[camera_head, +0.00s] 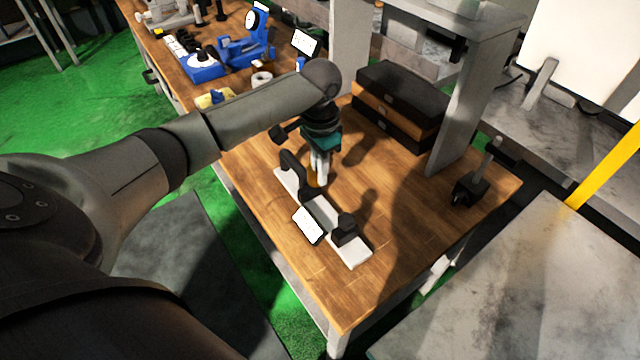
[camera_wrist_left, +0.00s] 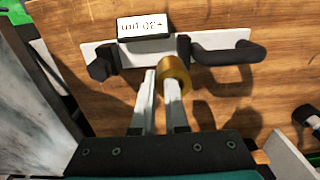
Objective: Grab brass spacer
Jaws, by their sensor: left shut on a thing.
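The brass spacer (camera_wrist_left: 174,76) is a short gold-coloured ring at the fingertips of my left gripper (camera_wrist_left: 160,88) in the left wrist view. The gripper is shut on it; one finger overlaps the ring's near face and the other lies at its left side. I cannot tell whether a finger sits inside the bore. In the head view my left gripper (camera_head: 319,178) points down over the wooden table, and a sliver of the spacer (camera_head: 313,183) shows beside the fingers, mostly hidden. Whether it touches the table is unclear. My right gripper is not in view.
A white plate (camera_head: 358,253) with a black handle (camera_head: 293,163), a black block (camera_head: 344,230) and a tilted label (camera_head: 308,225) lies close beside the fingers. Dark stacked cases (camera_head: 400,95) stand behind. A black stand (camera_head: 470,188) is at right. The front right tabletop is clear.

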